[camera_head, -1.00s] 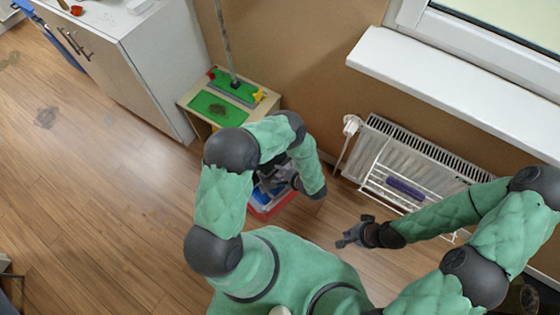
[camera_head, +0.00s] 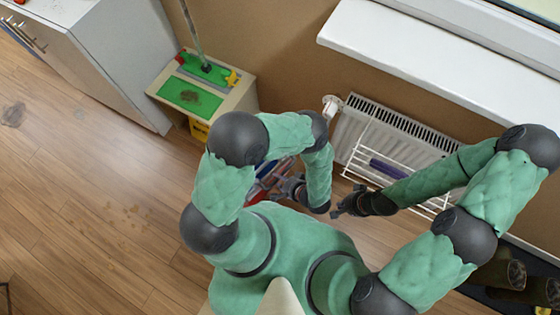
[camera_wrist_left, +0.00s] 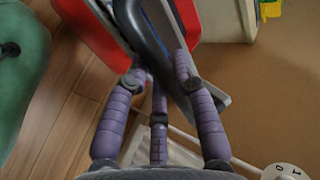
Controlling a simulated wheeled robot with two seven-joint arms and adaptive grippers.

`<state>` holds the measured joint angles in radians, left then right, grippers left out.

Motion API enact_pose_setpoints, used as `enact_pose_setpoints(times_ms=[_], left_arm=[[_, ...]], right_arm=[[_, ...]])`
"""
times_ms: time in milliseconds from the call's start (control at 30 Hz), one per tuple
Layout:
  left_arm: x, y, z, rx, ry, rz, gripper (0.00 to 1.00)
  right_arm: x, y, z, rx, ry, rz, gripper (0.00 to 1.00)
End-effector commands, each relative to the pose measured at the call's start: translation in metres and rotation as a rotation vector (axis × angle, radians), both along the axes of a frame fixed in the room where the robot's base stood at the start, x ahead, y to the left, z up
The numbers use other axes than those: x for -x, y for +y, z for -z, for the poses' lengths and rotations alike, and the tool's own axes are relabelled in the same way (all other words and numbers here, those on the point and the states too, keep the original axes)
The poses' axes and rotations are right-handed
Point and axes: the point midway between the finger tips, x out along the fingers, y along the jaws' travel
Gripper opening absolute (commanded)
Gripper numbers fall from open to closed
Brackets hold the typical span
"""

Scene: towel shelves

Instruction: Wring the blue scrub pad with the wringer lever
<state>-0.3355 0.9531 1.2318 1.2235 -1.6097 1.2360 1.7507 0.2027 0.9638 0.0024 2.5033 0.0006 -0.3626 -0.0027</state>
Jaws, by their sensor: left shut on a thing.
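The red bucket (camera_head: 256,194) with the wringer stands on the floor beside my body, largely hidden by my left arm. It also shows in the left wrist view (camera_wrist_left: 88,28), with grey bars across it. My left gripper (camera_head: 290,187) is at the bucket's right side. In the left wrist view, its fingers (camera_wrist_left: 160,74) are shut around a dark bar (camera_wrist_left: 138,28), which looks like the wringer lever. Blue shows in the bucket (camera_head: 266,170), but I cannot tell whether it is the scrub pad. My right gripper (camera_head: 345,202) is empty, away from the bucket, and looks open.
A white radiator (camera_head: 400,128) with a wire rack holding a purple roll (camera_head: 388,168) is right of the bucket. A small green-topped cart (camera_head: 190,95) and a white cabinet (camera_head: 120,60) stand at the back left.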

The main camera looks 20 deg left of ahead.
Motion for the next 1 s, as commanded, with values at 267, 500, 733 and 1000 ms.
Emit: enact_pose_setpoints(times_ms=[267,500,733,1000], left_arm=[[0.011,0.000,0.007,0.009,0.021,-0.003,0.00],[0.011,0.000,0.007,0.008,0.022,-0.003,0.49],[0.007,-0.001,0.004,0.008,0.013,-0.003,0.51],[0.004,-0.002,-0.004,0.008,0.007,-0.002,0.51]], right_arm=[[0.000,0.000,0.001,0.000,0.000,0.000,0.00],[0.000,0.000,0.001,0.000,0.000,0.000,0.00],[0.000,0.000,0.001,0.000,0.000,0.000,0.00],[0.007,0.000,-0.002,0.000,-0.013,0.000,0.00]])
